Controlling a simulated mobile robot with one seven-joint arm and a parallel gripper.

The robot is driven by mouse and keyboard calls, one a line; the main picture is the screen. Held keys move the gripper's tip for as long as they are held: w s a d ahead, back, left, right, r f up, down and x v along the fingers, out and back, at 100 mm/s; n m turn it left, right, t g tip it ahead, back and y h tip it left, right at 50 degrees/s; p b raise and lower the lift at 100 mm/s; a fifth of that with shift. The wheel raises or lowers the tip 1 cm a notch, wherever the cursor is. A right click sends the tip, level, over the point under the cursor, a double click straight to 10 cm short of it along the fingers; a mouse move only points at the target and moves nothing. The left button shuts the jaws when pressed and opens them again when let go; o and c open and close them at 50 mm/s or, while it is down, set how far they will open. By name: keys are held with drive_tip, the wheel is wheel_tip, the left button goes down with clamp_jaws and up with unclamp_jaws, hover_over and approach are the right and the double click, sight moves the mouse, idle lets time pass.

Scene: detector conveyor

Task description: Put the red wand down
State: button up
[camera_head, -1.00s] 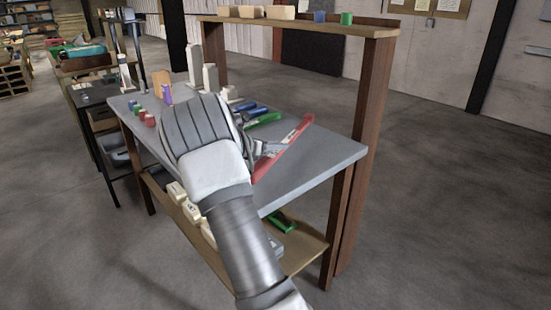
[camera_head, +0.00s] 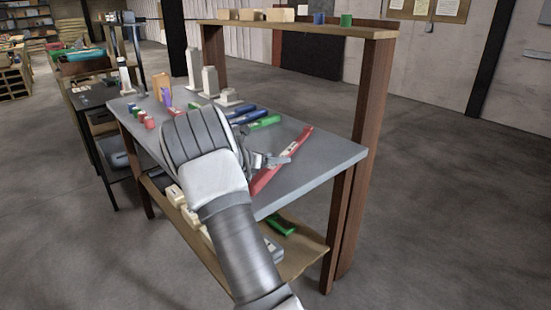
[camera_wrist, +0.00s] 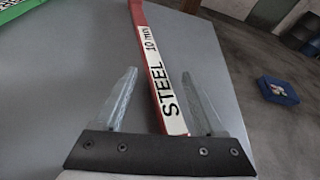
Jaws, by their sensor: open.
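The red wand (camera_head: 288,153) lies on the grey tabletop (camera_head: 325,158) near its right end. In the wrist view the red wand (camera_wrist: 146,45) bears a white label reading "STEEL 10 mm". My gripper (camera_head: 281,159) is open just at the wand. In the wrist view its two clear fingers stand apart, with the wand running between the fingertips (camera_wrist: 160,78), nearer the right finger. Neither finger visibly grips the wand. Part of the wand is hidden behind my gripper in the head view.
Green (camera_head: 264,123) and blue (camera_head: 243,116) wands lie farther back on the table. Small coloured cylinders and pale blocks (camera_head: 210,80) stand toward the left and back. A wooden shelf (camera_head: 300,28) rises on posts behind. The table's right end is clear.

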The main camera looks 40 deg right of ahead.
drive_tip(key=p+v, duration=0.2)
drive_tip(key=v, duration=0.9)
drive_tip(key=shift+a+r, duration=0.15)
drive_tip(key=shift+a, duration=0.25)
drive_tip(key=s+a+r+m+y, duration=0.1)
drive_tip(key=s+m, duration=0.1)
drive_tip(key=s+a+r+m+y, duration=0.1)
drive_tip(key=s+m, duration=0.1)
drive_tip(key=s, duration=0.1)
drive_tip(key=s+a+r+m+y, duration=0.1)
drive_tip(key=s+r+m, duration=0.1)
drive_tip(key=s, duration=0.1)
drive_tip(key=shift+s+a+g, duration=0.1)
drive_tip(key=shift+a+g, duration=0.25)
drive_tip(key=shift+g, duration=0.05)
drive_tip(key=s+a+r+m+t+y, duration=0.2)
drive_tip(key=s+a+m+y, duration=0.3)
drive_tip(key=s+a, duration=0.5)
drive_tip(key=s+a+r+m+t+y, duration=0.2)
drive_tip(key=s+a+m+y, duration=0.3)
drive_tip(key=s+a+m, duration=0.5)
drive_tip(key=s+a, duration=0.1)
drive_tip(key=s, duration=0.3)
drive_tip(key=shift+a+r+t+y, duration=0.2)
drive_tip(key=shift+t+y, duration=0.1)
drive_tip(key=shift+y, duration=0.1)
wheel_tip(320, 180, up, 15)
drive_tip(key=p, duration=1.6)
drive_tip(key=shift+r, duration=0.25)
